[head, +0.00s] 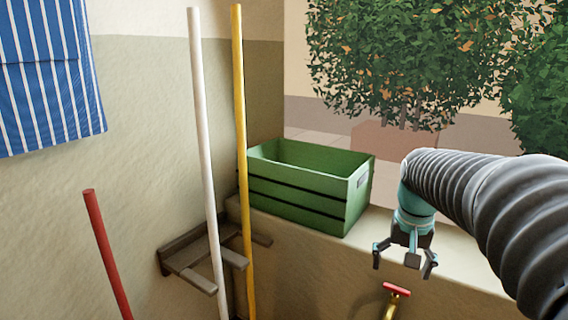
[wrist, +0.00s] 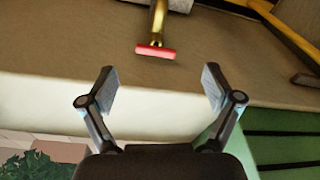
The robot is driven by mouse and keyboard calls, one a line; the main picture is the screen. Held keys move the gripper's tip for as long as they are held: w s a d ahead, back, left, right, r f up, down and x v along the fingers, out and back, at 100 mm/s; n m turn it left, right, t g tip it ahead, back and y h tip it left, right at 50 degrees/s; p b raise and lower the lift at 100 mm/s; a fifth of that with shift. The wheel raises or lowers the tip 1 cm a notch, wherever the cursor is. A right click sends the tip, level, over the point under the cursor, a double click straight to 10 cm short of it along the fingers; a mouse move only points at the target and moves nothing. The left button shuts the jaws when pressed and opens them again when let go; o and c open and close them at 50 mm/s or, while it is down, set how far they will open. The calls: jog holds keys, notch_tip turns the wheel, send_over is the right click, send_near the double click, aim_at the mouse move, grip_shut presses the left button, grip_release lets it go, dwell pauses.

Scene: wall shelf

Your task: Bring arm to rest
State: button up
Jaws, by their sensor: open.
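My gripper (head: 405,262) is at the end of my arm on the right of the head view, pointing down. Its fingers are spread apart and nothing is between them. In the wrist view my gripper (wrist: 158,88) is also open and empty. It hangs in front of the ledge (head: 450,243), above a brass tap with a red handle (head: 397,290). The tap's red handle (wrist: 155,52) shows beyond the fingertips in the wrist view, apart from them.
A green slatted crate (head: 300,205) stands on the ledge left of my gripper. A white pole (head: 205,130), a yellow pole (head: 240,120) and a wooden rack (head: 190,262) are in the corner. A red pole (head: 105,250) and striped blue cloth (head: 45,75) are at left.

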jog(key=s+a+n+t+p, duration=0.1)
jog(key=s+a, duration=0.3)
jog(key=s, duration=0.4)
jog(key=s+a+n+t+p, duration=0.2)
jog(key=s+a, duration=0.2)
jog(key=s, duration=0.5)
jog(key=shift+s+a+n+t, duration=0.15)
jog(key=shift+s+n+t, duration=0.15)
jog(key=shift+n+t, duration=0.1)
jog(key=shift+a+r, duration=0.15)
jog(key=shift+r, duration=0.15)
jog(key=shift+c, duration=0.2)
